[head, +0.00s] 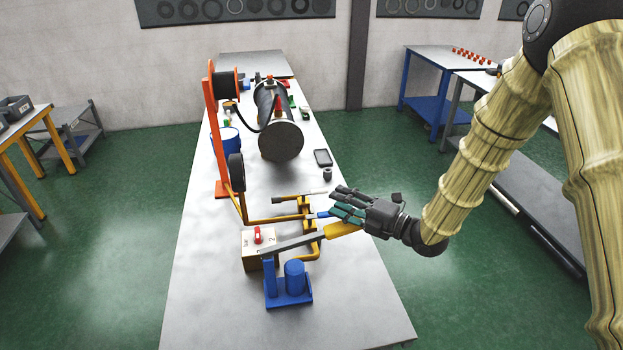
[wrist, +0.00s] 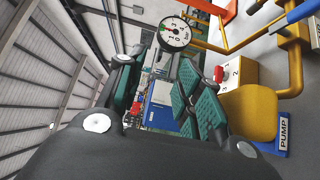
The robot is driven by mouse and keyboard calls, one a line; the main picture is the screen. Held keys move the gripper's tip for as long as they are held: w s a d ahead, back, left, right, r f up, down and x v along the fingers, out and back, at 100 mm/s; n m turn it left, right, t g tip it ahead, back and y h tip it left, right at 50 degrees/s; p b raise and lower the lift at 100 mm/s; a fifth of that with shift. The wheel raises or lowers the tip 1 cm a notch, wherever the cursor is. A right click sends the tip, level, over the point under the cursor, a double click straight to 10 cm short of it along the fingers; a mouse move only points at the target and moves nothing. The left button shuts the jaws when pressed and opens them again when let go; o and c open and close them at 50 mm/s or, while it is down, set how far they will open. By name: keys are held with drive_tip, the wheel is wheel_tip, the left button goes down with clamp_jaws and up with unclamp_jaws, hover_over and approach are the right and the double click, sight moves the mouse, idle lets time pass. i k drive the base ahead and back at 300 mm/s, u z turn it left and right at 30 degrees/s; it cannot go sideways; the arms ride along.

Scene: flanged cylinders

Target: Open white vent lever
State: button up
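In the head view, a short white lever (head: 312,192) sticks out from the top of the yellow pipework (head: 303,212) on the bench. I take it to be the vent lever. A blue-handled lever (head: 319,215) sits just below it. My gripper (head: 337,201) is to the right of these levers, with its fingers pointing left. The fingers are apart and nothing shows between them in the wrist view (wrist: 158,85). Whether a fingertip touches a lever cannot be told. The blue handle also shows at the top right of the wrist view (wrist: 304,10).
The pump's yellow handle (head: 342,229) lies just below my gripper, above the blue pump (head: 289,286). A box with a red switch (head: 258,236), a round gauge (head: 236,172) and a large dark cylinder (head: 281,138) stand nearby. The bench's near right is clear.

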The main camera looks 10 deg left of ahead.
sight(317, 192)
drive_tip(key=i, duration=0.9)
drive_tip(key=z, duration=0.1)
